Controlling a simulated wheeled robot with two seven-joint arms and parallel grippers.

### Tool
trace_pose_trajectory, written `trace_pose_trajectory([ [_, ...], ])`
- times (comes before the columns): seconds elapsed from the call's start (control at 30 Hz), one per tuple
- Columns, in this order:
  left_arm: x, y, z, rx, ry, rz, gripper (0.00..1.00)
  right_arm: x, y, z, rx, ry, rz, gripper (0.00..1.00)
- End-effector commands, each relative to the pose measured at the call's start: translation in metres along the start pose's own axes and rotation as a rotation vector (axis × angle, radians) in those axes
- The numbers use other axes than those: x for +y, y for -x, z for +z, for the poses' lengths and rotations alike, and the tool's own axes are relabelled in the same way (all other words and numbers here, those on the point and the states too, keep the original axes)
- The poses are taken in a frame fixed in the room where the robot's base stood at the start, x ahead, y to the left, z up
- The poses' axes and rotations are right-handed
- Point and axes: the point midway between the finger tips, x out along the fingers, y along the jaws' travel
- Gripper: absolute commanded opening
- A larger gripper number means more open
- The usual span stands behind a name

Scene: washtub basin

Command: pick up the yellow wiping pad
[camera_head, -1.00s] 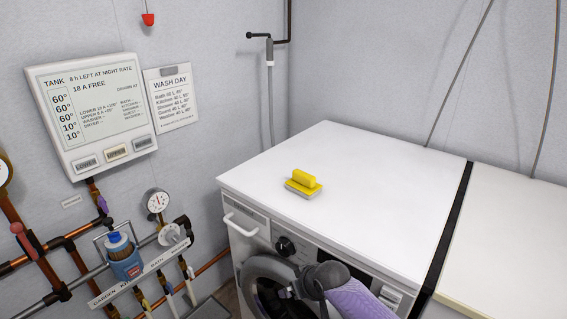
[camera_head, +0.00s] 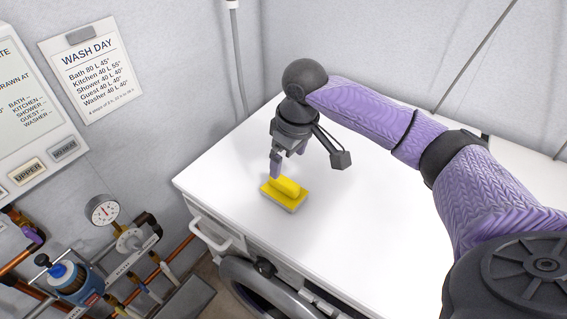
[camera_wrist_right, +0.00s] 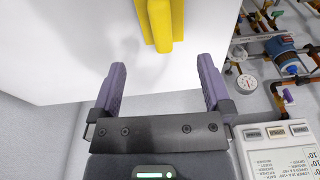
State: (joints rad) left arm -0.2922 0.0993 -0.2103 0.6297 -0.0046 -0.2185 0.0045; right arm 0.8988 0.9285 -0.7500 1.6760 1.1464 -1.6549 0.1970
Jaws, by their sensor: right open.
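The yellow wiping pad (camera_head: 284,193) lies on the white top of the washing machine (camera_head: 340,235), near its front left part. It has a raised yellow grip and a pale grey underside. My right gripper (camera_head: 277,165) is just behind the pad in the head view, pointing down, with one finger close to the pad's far side. In the right wrist view the two purple fingers (camera_wrist_right: 161,90) are spread apart with nothing between them. The pad (camera_wrist_right: 162,22) shows there beyond the fingertips, at the top middle. My left gripper is not in view.
The wall with a wash day sheet (camera_head: 91,63) and a control panel stands at the left. Pipes, a gauge (camera_head: 102,211) and a blue-capped filter (camera_head: 73,281) are left of the machine. The machine's white top is otherwise clear.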

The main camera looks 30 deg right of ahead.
Motion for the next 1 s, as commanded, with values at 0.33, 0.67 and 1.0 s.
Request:
trace_pose_trajectory([
  [0.33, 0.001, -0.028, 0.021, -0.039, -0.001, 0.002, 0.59, 0.001, -0.062, 0.000, -0.002, 0.000, 0.000, 1.00],
  [0.67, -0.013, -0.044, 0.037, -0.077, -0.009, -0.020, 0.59, 0.003, -0.098, -0.001, 0.001, 0.000, 0.001, 1.00],
  [1.0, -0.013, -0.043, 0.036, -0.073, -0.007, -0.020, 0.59, 0.003, -0.098, -0.001, 0.001, 0.000, 0.001, 0.43],
])
